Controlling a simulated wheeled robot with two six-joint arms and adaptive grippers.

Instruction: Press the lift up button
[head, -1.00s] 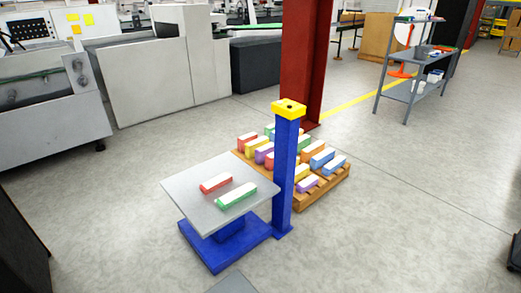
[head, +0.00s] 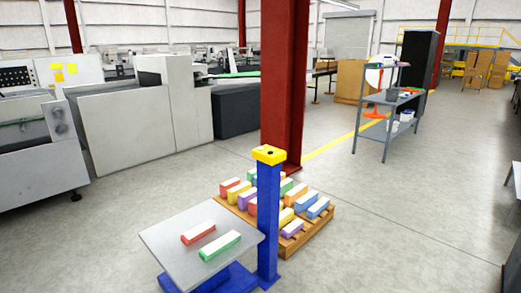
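A blue lift (head: 269,222) stands in the lower middle of the head view. Its upright post has a yellow cap (head: 269,154) with a small dark spot on top, perhaps a button; it is too small to read. The lift's grey platform (head: 165,236) is low, over a blue base, and carries a red-and-white box (head: 198,233) and a green-and-white box (head: 220,246). Neither of my grippers shows in the view.
A wooden pallet (head: 289,245) with several coloured boxes stands right behind the post, near a red column (head: 283,90). Grey machines (head: 130,120) line the left. A grey shelf cart (head: 388,125) stands at the right. Floor at the right front is clear.

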